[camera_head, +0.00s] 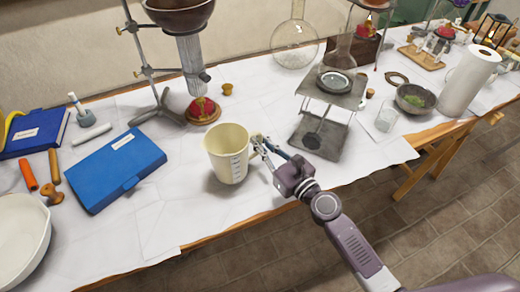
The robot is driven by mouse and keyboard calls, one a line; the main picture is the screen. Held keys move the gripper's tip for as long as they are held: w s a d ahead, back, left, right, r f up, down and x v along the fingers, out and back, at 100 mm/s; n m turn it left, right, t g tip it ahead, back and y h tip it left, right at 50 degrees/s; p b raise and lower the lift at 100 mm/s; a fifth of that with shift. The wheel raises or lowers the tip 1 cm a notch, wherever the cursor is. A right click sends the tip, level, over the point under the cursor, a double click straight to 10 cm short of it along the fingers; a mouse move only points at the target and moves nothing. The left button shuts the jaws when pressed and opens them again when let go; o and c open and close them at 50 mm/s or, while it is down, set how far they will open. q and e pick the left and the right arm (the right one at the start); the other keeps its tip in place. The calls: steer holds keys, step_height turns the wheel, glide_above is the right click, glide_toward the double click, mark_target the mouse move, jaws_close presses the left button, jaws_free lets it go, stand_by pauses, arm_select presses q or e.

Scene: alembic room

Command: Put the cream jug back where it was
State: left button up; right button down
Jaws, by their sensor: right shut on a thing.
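The cream jug (222,155) is a pale cream measuring beaker with graduation marks on its side. It is upright over the front middle of the paper-covered table (165,230), with a shadow at its lower left. I cannot tell whether its base touches the table. My right gripper (258,146) reaches in from the lower right and is shut on the jug at its right side. The fingers hide the part they hold. My left gripper is not in view.
A blue case (115,168) lies left of the jug. A metal clamp stand with a red-based burner (202,108) is behind it. A metal lab-jack stand (318,135) is to the right. Bare paper lies in front of the jug, up to the table's front edge.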

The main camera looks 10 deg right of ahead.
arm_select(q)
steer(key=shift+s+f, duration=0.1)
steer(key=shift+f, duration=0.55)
arm_select(e)
steer(key=shift+f, duration=0.6)
steer(key=shift+f+b, duration=0.2)
steer(key=shift+b, duration=0.15)
steer(key=c, duration=2)
jaws_free()
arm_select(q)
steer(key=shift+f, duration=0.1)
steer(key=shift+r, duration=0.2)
arm_select(e)
steer(key=shift+r, duration=0.2)
